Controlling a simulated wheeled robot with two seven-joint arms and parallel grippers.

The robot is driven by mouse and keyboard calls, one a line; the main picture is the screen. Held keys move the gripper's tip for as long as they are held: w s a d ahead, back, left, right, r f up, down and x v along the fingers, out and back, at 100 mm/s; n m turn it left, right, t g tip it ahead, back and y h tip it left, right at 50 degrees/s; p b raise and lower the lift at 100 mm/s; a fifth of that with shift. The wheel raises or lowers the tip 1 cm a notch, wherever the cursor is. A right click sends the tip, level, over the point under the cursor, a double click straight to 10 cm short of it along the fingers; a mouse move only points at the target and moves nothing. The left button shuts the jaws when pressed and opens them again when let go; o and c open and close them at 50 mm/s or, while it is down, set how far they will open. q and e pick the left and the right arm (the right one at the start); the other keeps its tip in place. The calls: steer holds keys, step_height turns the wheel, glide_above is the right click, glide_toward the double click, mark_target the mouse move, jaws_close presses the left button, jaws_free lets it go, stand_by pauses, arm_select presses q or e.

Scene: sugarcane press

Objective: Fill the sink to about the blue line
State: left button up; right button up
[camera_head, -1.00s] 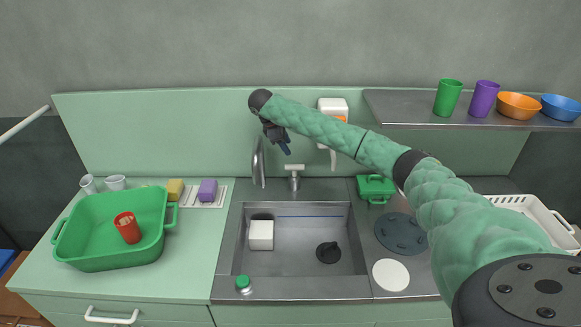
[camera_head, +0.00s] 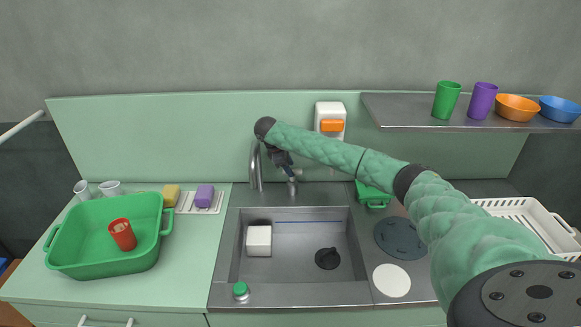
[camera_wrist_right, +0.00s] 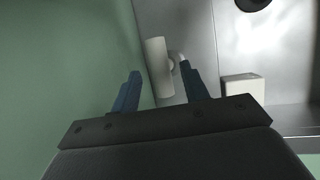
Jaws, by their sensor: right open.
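The grey steel sink (camera_head: 300,292) is set in the counter, with a blue line (camera_head: 308,221) on its back inner wall. No water shows in it. A dark round plug (camera_head: 328,258) lies on the sink floor. The curved metal faucet (camera_head: 254,165) stands behind the sink, and its handle (camera_head: 292,186) is partly behind my gripper. My right gripper (camera_head: 288,170) is open at the handle. In the right wrist view, a pale cylindrical handle (camera_wrist_right: 159,66) lies between the finger directions, ahead of the open fingers (camera_wrist_right: 160,88). Contact cannot be told. My left gripper is not in view.
A white block (camera_head: 259,241) sits in the sink. A green tub (camera_head: 105,245) with a red cup (camera_head: 122,234) stands at left. A white dispenser (camera_head: 330,113) hangs on the backsplash. A shelf (camera_head: 420,112) with cups and bowls is upper right. A white rack (camera_head: 535,212) stands at right.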

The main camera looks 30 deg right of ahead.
steer(key=shift+x, duration=0.85)
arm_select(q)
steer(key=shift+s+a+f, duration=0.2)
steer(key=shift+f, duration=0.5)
arm_select(e)
steer(key=shift+c, duration=0.3)
steer(key=c, duration=0.9)
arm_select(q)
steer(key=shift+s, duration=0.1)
